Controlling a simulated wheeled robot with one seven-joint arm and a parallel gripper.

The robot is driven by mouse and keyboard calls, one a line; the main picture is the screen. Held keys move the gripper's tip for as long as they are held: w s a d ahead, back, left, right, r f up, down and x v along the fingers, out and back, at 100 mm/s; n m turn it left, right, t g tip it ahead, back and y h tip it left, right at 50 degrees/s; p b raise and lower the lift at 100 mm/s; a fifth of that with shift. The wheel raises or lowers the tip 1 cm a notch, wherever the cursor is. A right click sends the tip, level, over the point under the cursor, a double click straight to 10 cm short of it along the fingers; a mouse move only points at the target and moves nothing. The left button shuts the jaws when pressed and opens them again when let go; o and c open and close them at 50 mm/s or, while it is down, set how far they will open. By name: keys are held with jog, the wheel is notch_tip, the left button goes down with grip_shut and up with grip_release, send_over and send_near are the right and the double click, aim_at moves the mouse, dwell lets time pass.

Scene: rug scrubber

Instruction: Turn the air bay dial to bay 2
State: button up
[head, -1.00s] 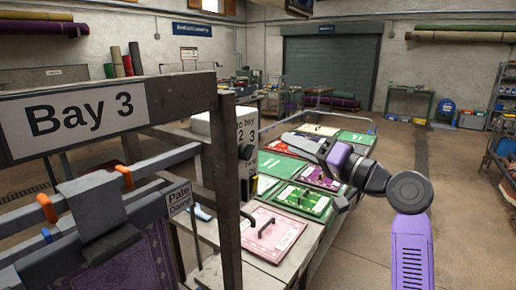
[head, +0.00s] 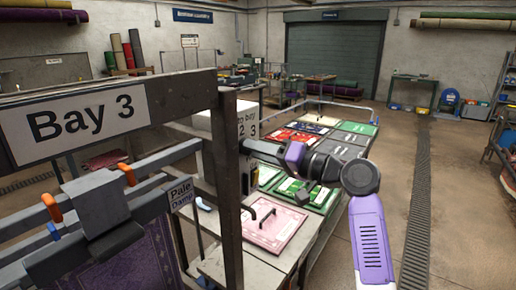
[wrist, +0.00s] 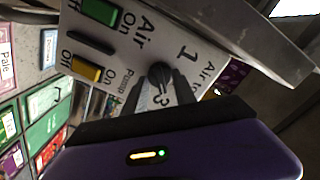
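The air bay dial (wrist: 160,74) is a small black knob on a pale control panel (wrist: 186,48) in the wrist view. Part of the "Air to" label shows beside it, and a "3" shows just below it. My gripper (wrist: 163,82) has its two grey fingers apart, one at either side of the dial. I cannot tell whether the fingertips touch it. The dial's exact pointing is hard to read. In the head view my gripper (head: 250,150) reaches the panel's edge (head: 248,122), where "to bay" and "2 3" can be read; the dial is hidden there.
A green Air switch (wrist: 100,12) and a yellow Pump switch (wrist: 86,69) sit on the same panel, left of the dial. A Bay 3 frame (head: 228,190) stands close in front of the panel. A bench with colored boards (head: 278,226) lies beyond. Open floor is at right.

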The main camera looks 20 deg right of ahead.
jog(key=shift+c, duration=0.4)
grip_shut()
jog(key=shift+f+b, duration=0.1)
jog(key=shift+b, duration=0.4)
jog(key=shift+d+n+b, duration=0.1)
jog(key=shift+n+b, duration=4.8)
jog(key=shift+b, duration=1.3)
